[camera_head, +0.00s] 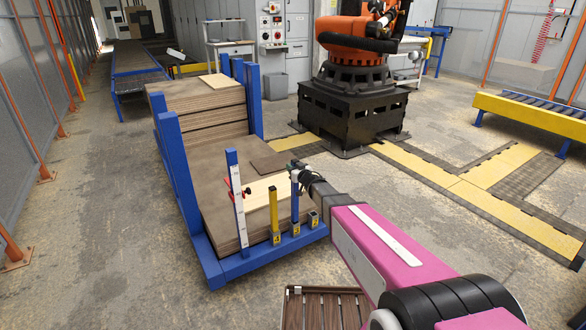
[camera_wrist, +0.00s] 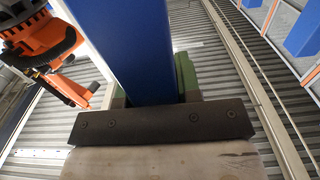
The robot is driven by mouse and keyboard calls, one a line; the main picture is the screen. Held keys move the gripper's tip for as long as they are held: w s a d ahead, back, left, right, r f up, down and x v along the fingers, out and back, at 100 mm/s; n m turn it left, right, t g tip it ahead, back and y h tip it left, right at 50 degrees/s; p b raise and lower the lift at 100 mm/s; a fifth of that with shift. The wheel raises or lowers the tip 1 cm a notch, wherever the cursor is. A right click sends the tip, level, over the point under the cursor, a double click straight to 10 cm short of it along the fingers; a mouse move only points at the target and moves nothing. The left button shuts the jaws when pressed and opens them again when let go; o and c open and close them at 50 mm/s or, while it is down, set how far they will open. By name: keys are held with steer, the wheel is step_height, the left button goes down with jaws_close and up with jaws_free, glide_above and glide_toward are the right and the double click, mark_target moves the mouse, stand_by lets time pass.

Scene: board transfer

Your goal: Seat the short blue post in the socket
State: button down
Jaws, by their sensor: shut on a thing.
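The short blue post (camera_head: 295,206) stands upright at the front edge of the blue rack in the head view. My gripper (camera_head: 297,170) is shut around its upper part. The post's lower end is at a small socket (camera_head: 295,229) with a yellow label on the rack's front beam; I cannot tell whether it is inside or just above. In the wrist view the post (camera_wrist: 125,45) fills the space between the green-padded fingers of my gripper (camera_wrist: 150,88). The wrist view does not show the post's lower end.
Another labelled socket (camera_head: 313,219) is at right. Board stacks (camera_head: 200,105) lie behind. An orange robot (camera_head: 360,40) stands at the back.

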mark_target(293, 185)
steer(key=shift+f, duration=5.25)
stand_by(0.3)
steer(key=c, duration=0.7)
jaws_free()
steer(key=shift+c, duration=0.2)
steer(key=v, duration=1.1)
steer(key=shift+w, duration=0.1)
